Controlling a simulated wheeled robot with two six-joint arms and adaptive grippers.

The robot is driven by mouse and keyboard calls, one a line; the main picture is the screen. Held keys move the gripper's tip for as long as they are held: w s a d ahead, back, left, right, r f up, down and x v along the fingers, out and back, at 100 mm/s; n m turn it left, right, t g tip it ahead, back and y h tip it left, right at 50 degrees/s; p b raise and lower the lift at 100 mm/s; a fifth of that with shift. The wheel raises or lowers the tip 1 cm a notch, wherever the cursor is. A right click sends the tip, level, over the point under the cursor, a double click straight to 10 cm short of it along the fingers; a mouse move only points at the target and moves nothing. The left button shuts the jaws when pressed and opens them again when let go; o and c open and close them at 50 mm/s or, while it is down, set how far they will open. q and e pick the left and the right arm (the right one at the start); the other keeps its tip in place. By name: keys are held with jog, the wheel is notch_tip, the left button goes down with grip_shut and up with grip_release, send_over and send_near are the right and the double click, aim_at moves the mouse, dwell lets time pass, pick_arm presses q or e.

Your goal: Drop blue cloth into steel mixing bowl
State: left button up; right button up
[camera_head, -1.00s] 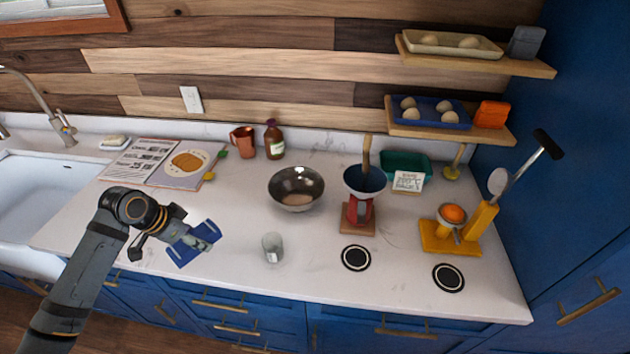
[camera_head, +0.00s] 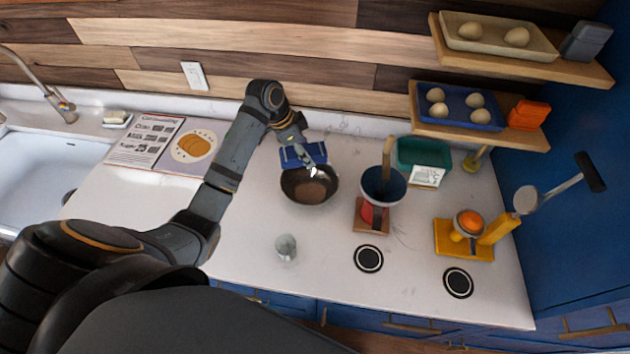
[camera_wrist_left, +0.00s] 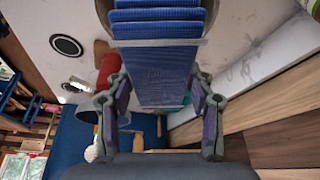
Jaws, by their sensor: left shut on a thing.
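The blue cloth (camera_head: 291,157) is folded and held in my left gripper (camera_head: 310,162), over the back edge of the steel mixing bowl (camera_head: 324,195). The bowl is dark and round, stands on the counter, and is partly hidden at the back by the cloth and gripper. In the left wrist view the blue cloth (camera_wrist_left: 165,75) hangs in folds between the two fingers of my left gripper (camera_wrist_left: 160,95). Whether the cloth touches the rim I cannot tell. My right gripper is not in view.
A glass (camera_head: 286,247) stands in front of the bowl. A teal tray (camera_head: 436,150) and yellow stand (camera_head: 455,250) are farther right. The counter left of the glass is clear.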

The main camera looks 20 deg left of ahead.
pick_arm(q)
jog(key=shift+s+f, duration=0.15)
jog(key=shift+f, duration=0.35)
notch_tip(320, 180, down, 5)
jog(key=shift+r, duration=0.1)
jog(key=o, duration=1.2)
jog(key=v, duration=1.2)
